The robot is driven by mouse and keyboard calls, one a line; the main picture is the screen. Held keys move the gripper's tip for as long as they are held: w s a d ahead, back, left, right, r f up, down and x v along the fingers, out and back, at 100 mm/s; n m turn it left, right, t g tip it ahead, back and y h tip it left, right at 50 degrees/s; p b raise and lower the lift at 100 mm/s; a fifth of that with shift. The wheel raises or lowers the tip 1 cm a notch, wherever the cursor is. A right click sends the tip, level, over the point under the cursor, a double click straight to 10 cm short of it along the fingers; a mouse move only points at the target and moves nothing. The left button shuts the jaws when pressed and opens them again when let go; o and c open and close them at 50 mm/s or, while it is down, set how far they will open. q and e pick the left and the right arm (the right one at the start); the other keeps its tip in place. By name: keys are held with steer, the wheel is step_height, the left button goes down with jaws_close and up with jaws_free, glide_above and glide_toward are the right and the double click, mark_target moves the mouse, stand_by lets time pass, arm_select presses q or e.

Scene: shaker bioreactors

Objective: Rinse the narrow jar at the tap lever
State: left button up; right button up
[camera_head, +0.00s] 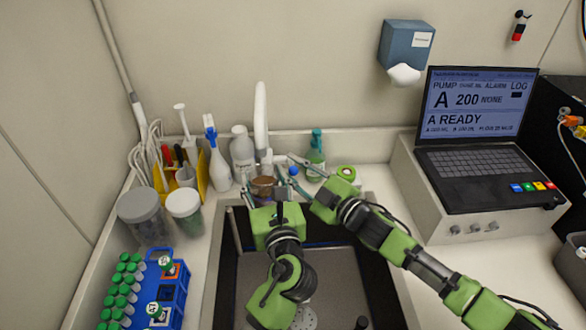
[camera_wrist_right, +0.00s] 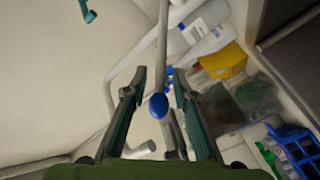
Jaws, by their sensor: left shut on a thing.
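The narrow jar (camera_head: 263,187) shows as a small brownish container at the back of the sink, below the white tap spout (camera_head: 261,115). My left gripper (camera_head: 268,200) is shut on it; the fingers and the jar's lower part are partly hidden. The tap lever has a blue round end (camera_wrist_right: 158,105), which also shows in the head view (camera_head: 293,171). My right gripper (camera_wrist_right: 160,112) is open, its fingers on either side of the blue end in the right wrist view. I cannot tell whether they touch it. It also shows in the head view (camera_head: 303,170).
The dark-rimmed sink (camera_head: 238,285) lies under both arms. Bottles, including a white spray bottle (camera_head: 219,165) and a green bottle (camera_head: 316,155), stand close behind it. Lidded tubs (camera_head: 140,212) and a blue tube rack (camera_head: 178,300) are left; a laptop-like console (camera_head: 478,150) is right.

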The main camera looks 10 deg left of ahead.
jaws_close()
steer(key=shift+s+f+n+t+y, duration=0.15)
steer(key=shift+s+f+n+y, duration=0.15)
steer(key=shift+f, duration=0.2)
steer(key=shift+s+f+n+t+y, duration=0.15)
steer(key=shift+s+f+n+y, duration=0.15)
steer(key=shift+f, duration=0.15)
jaws_free()
steer(key=shift+s, duration=0.1)
